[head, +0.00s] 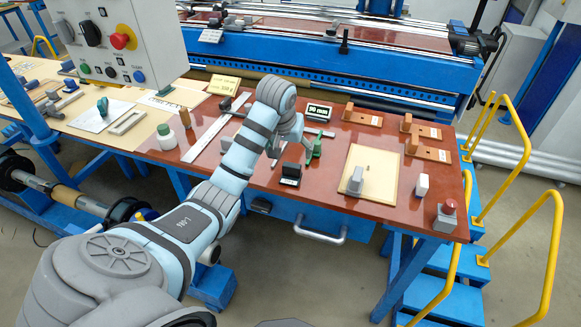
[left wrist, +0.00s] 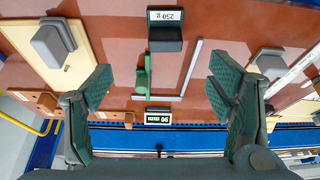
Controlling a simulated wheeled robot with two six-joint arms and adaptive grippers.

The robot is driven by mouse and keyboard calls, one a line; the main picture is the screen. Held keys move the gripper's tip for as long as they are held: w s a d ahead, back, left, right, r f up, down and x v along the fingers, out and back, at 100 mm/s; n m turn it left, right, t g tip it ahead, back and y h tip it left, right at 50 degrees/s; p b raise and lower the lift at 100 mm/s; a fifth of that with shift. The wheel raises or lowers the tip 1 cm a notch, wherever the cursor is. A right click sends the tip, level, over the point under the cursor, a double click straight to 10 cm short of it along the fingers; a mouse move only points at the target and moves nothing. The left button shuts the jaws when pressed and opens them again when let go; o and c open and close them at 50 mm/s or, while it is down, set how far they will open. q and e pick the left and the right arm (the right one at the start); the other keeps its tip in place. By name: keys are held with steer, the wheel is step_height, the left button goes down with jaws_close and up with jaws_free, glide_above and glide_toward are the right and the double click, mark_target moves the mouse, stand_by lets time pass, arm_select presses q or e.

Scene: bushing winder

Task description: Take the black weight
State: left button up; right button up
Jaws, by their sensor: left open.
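A black block (head: 291,172) stands on the red-brown bench top, near the bench's front edge. It also shows in the left wrist view (left wrist: 165,38), with a white label reading about 250, upside down. I cannot tell for sure that it is the black weight. My left gripper (head: 291,150) is above the bench, just behind this block in the head view. In the left wrist view its two fingers (left wrist: 160,88) are spread wide with nothing between them, and the block is beyond the tips. My right gripper is not in view.
A green-handled tool (head: 317,147) is close to the gripper's right. A small 90 mm display (head: 319,112) stands behind. A grey block (head: 356,180) sits on a tan board to the right, and wooden pieces (head: 361,116) lie behind it. A control box (head: 115,40) hangs upper left.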

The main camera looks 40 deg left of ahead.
mark_target(291, 168)
arm_select(q)
steer(key=x, duration=1.4)
steer(key=shift+s+a+f, duration=0.2)
steer(key=shift+a, duration=0.25)
steer(key=c, duration=1.5)
steer(key=shift+r, duration=0.15)
